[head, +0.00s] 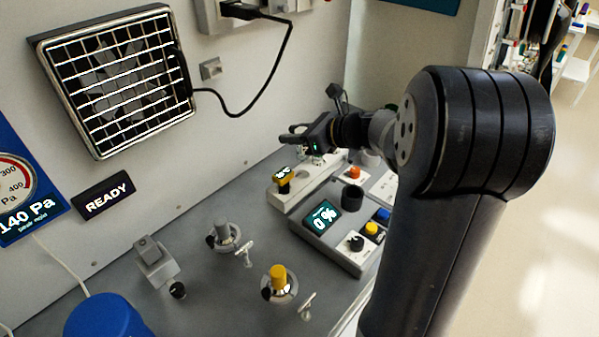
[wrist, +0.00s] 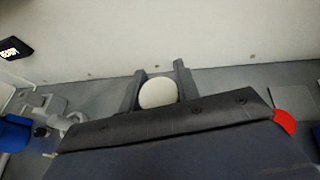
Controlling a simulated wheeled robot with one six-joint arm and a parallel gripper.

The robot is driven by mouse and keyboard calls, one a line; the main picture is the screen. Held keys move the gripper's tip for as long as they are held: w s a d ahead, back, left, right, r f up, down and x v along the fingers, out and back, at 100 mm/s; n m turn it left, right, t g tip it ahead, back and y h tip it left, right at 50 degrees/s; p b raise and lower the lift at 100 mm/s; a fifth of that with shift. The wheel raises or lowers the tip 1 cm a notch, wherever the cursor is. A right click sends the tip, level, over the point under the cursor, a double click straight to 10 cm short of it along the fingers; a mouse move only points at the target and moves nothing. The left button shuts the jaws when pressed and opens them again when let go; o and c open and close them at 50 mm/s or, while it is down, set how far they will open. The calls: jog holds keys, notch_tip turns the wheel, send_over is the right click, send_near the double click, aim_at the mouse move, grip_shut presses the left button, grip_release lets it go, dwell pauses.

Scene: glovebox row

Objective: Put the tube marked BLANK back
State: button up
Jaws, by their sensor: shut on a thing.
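My gripper (head: 300,135) is over the back of the grey bench, close to the wall, partly hidden by my arm in the head view. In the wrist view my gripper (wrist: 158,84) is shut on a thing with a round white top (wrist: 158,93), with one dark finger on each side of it. I cannot read any marking on it, so I cannot tell if it is the tube marked BLANK. Small pale shapes show just under the gripper in the head view, too small to tell apart. No BLANK label is readable.
A white block (head: 281,201) with a yellow-and-black piece stands below the gripper. Beside it is a console (head: 348,254) with a 0 % display and knobs. Valves (head: 279,280) stand in front. A fan grille (head: 116,80) and hanging black cable (head: 262,84) are on the wall.

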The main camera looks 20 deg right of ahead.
notch_tip(320, 180, down, 9)
jog(key=shift+s+r+b, duration=0.1)
jog(key=shift+r+b, duration=0.05)
jog(key=shift+b, duration=0.2)
jog(key=shift+f, duration=0.25)
jog(key=o, duration=0.7)
jog(key=shift+r, duration=0.1)
jog(key=shift+o, duration=0.2)
jog(key=shift+r, duration=0.1)
jog(key=v, duration=1.2)
jog(key=shift+r, duration=0.1)
